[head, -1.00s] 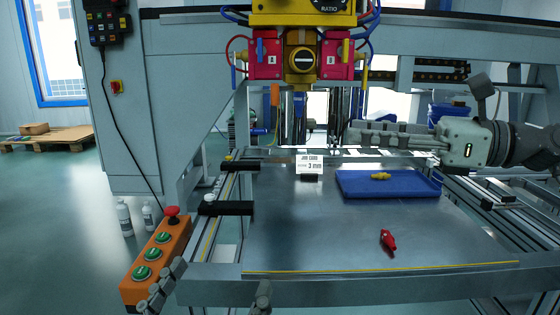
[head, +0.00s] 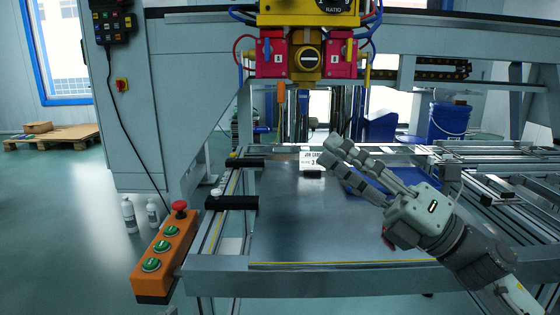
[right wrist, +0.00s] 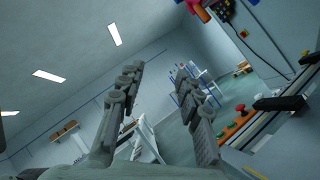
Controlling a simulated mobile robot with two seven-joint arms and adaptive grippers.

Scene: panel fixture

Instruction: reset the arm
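My right gripper (head: 327,151) reaches in from the lower right of the head view, pointing up and left over the right part of the metal table (head: 300,225). Its two grey fingers are apart with nothing between them; the right wrist view also shows the fingers (right wrist: 156,72) spread and empty. My left gripper is in neither current view.
An orange box (head: 164,256) with green buttons and a red knob stands at the table's left front. Black clamps (head: 232,203) line the left edge. A yellow and pink tool head (head: 307,55) hangs above the table.

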